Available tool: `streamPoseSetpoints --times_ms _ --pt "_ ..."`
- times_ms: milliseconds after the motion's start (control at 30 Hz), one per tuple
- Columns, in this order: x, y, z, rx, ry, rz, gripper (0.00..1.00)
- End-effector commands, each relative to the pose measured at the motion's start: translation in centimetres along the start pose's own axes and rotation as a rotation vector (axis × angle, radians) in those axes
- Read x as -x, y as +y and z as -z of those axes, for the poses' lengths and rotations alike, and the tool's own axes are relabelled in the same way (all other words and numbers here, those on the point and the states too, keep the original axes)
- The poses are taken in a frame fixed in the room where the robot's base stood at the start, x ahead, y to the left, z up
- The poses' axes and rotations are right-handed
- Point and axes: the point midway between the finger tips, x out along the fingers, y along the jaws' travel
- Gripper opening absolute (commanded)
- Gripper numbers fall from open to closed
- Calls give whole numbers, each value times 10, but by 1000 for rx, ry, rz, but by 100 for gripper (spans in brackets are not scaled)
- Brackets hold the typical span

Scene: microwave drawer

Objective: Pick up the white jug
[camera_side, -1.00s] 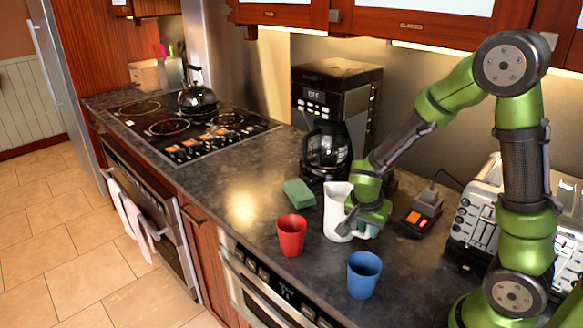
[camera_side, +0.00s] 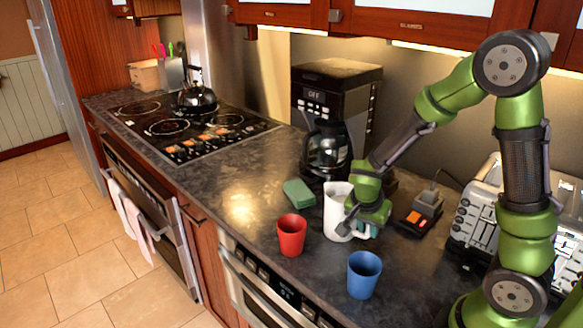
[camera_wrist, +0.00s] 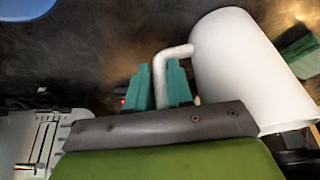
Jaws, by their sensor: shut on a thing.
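The white jug (camera_side: 335,214) stands upright on the dark counter, behind and to the right of the red cup. My gripper (camera_side: 364,228) is at the jug's right side, at its handle. In the wrist view the jug (camera_wrist: 240,62) fills the upper right, with its handle on the left. The teal fingers of my gripper (camera_wrist: 164,82) are shut on this handle, one on each side of it. The side view shows no clear gap under the jug; the gripper partly hides its right side.
A red cup (camera_side: 291,236) and a blue cup (camera_side: 364,275) stand in front near the counter edge. A green sponge (camera_side: 299,193) lies left of the jug. A coffee machine (camera_side: 336,105) is behind, and a toaster (camera_side: 480,218) is on the right.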

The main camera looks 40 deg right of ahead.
Motion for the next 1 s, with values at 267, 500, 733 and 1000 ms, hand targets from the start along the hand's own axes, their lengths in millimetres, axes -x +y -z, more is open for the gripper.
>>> streamPoseSetpoints --times_ms 267,500,733,1000 --pt "1 -2 1 -2 2 5 0" --pt "7 -2 4 -4 2 7 0" --pt "44 -3 19 -7 4 12 0" --pt "84 -2 35 -3 3 7 0"
